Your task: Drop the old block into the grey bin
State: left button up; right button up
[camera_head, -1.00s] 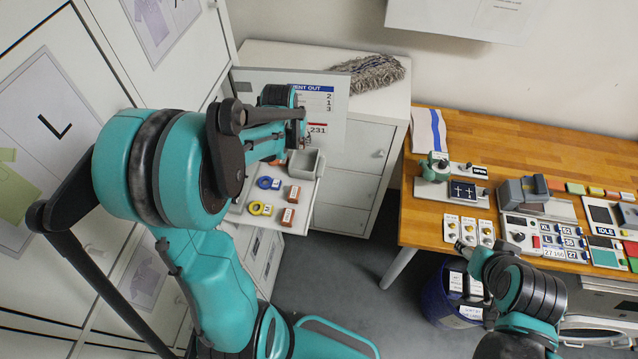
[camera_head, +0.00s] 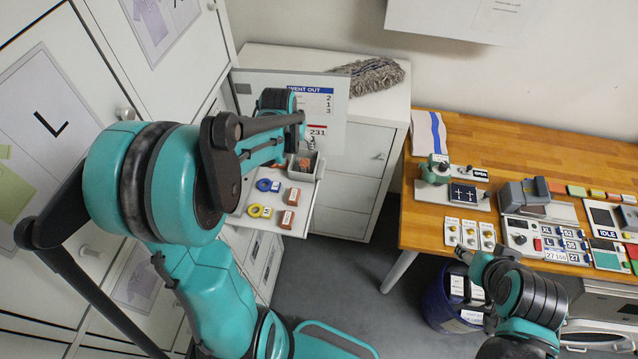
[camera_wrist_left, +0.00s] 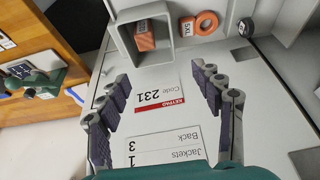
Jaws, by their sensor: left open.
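An orange-brown block (camera_head: 304,164) lies inside the small grey bin (camera_head: 320,170) at the back of the pull-out shelf. In the left wrist view the block (camera_wrist_left: 145,40) rests inside the bin's square walls (camera_wrist_left: 168,22). My left gripper (camera_wrist_left: 160,76) is open, its fingers apart with nothing between them, over the white panel with the code 231. In the head view it (camera_head: 297,122) is partly hidden by its own arm, above and behind the bin. My right gripper (camera_head: 472,262) is beside the wooden table's front edge; its finger opening is unclear.
Two labelled orange-brown blocks (camera_head: 293,197), a blue ring (camera_head: 268,185) and a yellow ring (camera_head: 260,211) lie on the shelf. The wooden table (camera_head: 425,232) carries devices and cards. A blue tub (camera_head: 437,305) stands below it. Floor between is clear.

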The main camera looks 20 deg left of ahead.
pick_arm(q)
jog(key=v, duration=1)
jog(key=shift+s+r, duration=0.25)
jog(key=shift+r, duration=0.05)
